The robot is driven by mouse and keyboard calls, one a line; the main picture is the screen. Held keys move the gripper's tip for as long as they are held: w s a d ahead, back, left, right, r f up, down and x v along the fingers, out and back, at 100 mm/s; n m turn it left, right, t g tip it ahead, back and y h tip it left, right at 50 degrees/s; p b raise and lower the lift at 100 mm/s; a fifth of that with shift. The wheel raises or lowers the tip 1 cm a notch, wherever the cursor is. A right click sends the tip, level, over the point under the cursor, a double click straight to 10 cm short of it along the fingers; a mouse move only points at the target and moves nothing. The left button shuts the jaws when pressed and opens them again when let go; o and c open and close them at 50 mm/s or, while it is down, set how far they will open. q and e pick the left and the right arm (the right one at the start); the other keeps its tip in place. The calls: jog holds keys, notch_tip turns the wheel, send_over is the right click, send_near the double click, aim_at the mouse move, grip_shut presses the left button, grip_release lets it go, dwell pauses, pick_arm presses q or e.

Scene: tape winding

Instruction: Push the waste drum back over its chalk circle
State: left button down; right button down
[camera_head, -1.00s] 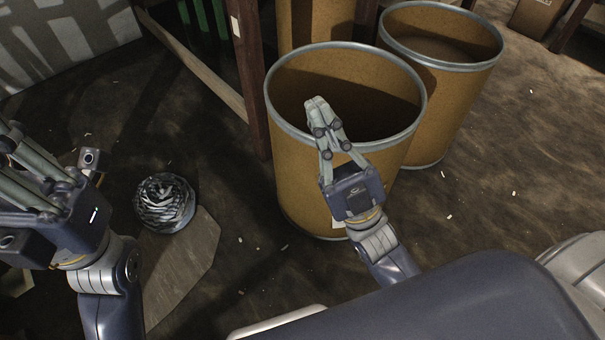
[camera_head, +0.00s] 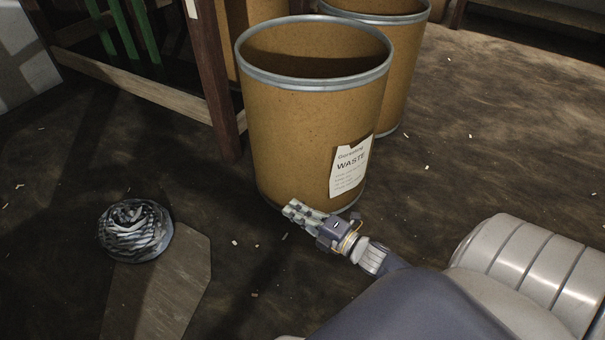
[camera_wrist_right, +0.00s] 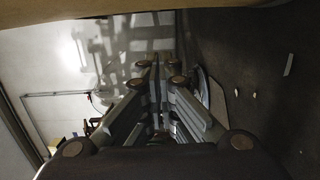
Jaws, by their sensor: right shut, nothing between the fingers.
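The waste drum (camera_head: 300,130) is a tan open-topped drum with a grey metal rim and a white WASTE label (camera_head: 351,165). It stands upright in the middle of the head view, and its inside looks dark. My right gripper (camera_head: 293,211) is shut and empty, low in front of the drum's base. I cannot tell whether it touches the drum. The right wrist view shows its closed fingers (camera_wrist_right: 160,75) and a tan surface along the top edge. No chalk circle shows. My left gripper is out of view.
A second tan drum (camera_head: 403,75) stands close behind on the right. A wooden frame leg (camera_head: 216,90) is close to the waste drum's left. A grey coiled bundle (camera_head: 136,231) and a flat board (camera_head: 165,285) lie at left. Floor at right is mostly clear, with small scraps.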

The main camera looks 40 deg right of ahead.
jog(key=w+d+b, duration=0.1)
jog(key=w+b, duration=0.4)
jog(key=w, duration=0.2)
jog(key=shift+w+d, duration=0.2)
jog(key=shift+d, duration=0.2)
jog(key=shift+r, duration=0.1)
